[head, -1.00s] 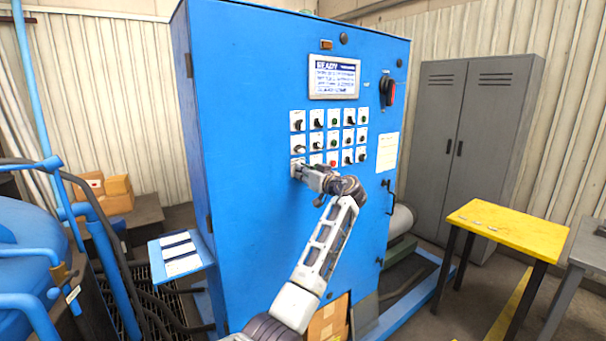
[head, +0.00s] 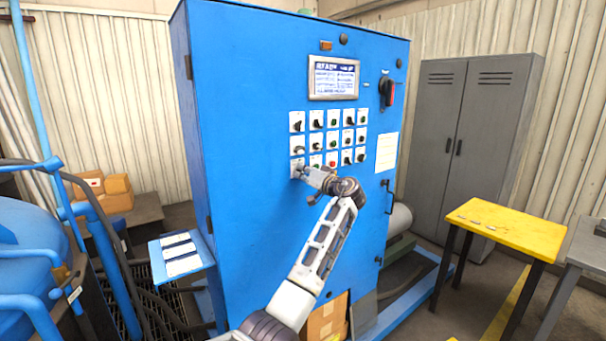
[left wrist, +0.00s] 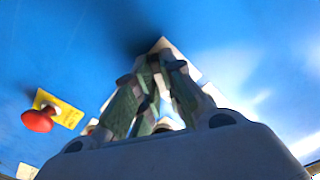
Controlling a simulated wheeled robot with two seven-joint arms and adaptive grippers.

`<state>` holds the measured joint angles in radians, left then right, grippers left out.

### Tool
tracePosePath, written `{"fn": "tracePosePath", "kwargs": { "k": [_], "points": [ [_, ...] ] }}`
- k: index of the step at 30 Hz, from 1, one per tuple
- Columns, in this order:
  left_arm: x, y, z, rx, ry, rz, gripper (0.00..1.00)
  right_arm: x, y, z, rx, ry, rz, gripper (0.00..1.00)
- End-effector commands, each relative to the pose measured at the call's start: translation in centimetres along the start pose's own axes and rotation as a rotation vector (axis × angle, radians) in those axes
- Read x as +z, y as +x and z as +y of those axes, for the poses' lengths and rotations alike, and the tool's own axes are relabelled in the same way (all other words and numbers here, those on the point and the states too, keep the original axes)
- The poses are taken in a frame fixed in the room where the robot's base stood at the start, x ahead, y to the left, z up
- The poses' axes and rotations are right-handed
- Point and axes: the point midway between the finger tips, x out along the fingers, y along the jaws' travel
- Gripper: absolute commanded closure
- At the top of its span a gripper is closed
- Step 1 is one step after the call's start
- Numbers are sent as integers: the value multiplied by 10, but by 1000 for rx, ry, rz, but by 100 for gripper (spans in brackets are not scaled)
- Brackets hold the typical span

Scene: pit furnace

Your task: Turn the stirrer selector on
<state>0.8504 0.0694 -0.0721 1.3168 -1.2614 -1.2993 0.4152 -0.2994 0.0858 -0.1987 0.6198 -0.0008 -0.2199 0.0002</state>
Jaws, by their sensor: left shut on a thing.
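The selector at the left end of the bottom row (head: 297,163) is on the front panel of the blue control cabinet (head: 250,200). In the head view my left gripper (head: 301,173) is at this selector and hides its knob. I cannot read its label or tell which way the knob points. In the left wrist view the fingers of my left gripper (left wrist: 155,75) are closed together against a pale plate (left wrist: 178,58) on the blue panel, gripping the knob, which is mostly hidden between them. My right gripper is not in view.
Several other knobs and buttons (head: 333,138) sit close above and right of the gripper. A red mushroom button (left wrist: 38,120) on a yellow plate shows in the left wrist view. A lit screen (head: 334,78) is higher up. A sloped shelf (head: 178,272) juts out left.

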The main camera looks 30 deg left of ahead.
Motion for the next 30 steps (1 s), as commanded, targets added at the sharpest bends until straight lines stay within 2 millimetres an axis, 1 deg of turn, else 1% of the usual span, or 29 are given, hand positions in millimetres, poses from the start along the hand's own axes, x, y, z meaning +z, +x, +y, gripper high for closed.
{"fn": "tracePosePath", "kwargs": {
  "k": [5, 6, 10, 11, 19, 23, 26, 30],
  "points": [
    [-1, 0, 0, 0, 1, 4, 100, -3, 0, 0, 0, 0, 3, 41],
    [-1, 0, 0, 0, 1, 4, 87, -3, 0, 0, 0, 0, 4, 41],
    [-1, 0, 0, 0, 0, 3, 70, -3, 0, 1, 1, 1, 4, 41],
    [-1, 0, 0, 0, 0, 3, 68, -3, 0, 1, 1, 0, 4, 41],
    [0, 0, 0, 0, 0, 1, 68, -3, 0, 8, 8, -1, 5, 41],
    [0, -2, 0, 0, 0, 1, 68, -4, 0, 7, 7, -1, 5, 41],
    [0, -6, 1, 1, 1, 2, 68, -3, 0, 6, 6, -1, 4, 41],
    [0, -19, 1, 1, 0, 2, 68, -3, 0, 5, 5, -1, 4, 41]
  ]
}}
